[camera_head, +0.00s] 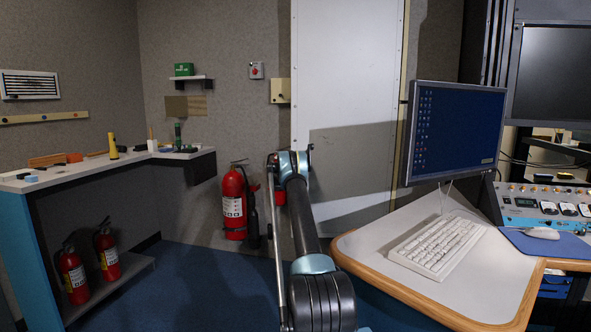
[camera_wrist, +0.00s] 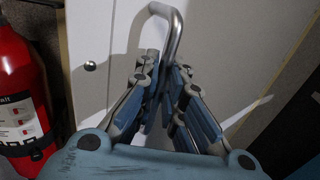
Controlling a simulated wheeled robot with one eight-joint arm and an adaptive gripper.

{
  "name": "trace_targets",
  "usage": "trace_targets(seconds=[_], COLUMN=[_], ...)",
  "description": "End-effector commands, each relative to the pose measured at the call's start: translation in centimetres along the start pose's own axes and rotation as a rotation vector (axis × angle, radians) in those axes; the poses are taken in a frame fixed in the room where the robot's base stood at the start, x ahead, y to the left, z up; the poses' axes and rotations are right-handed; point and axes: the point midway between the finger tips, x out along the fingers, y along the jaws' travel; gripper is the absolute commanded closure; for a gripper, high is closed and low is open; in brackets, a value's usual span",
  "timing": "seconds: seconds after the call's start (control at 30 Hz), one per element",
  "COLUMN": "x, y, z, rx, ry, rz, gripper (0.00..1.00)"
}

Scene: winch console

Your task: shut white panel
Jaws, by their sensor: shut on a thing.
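The white panel (camera_head: 346,68) is a tall white door in the back wall, seen in the head view behind my arm. In the wrist view its white face (camera_wrist: 225,42) fills the upper middle. A curved metal handle (camera_wrist: 170,22) stands out from it. My gripper (camera_wrist: 163,82) is shut on this handle, with its fingers on either side of the lower part of the bar. In the head view my arm hides the handle and the fingers. I cannot tell how far the panel stands from its frame.
A red fire extinguisher (camera_head: 234,205) stands left of the panel and shows close beside my gripper in the wrist view (camera_wrist: 18,95). A desk (camera_head: 440,285) with a monitor (camera_head: 455,130) and keyboard (camera_head: 437,246) is at the right. Blue floor (camera_head: 215,285) is open at the left.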

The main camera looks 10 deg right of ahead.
Motion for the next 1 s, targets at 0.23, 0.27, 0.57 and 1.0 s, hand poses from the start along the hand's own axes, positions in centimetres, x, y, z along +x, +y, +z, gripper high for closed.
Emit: trace_targets(seconds=[0.23, 0.27, 0.57, 1.0], x=[0.3, 0.2, -0.2, -0.7], y=[-0.1, 0.0, 0.5, 1.2], z=[-0.1, -0.1, 0.0, 0.0], rx=[-0.001, -0.001, -0.001, -0.001], ry=[0.0, 0.0, 0.0, 0.0], rz=[-0.005, -0.005, -0.003, 0.005], gripper=[1.0, 1.0, 0.84, 0.83])
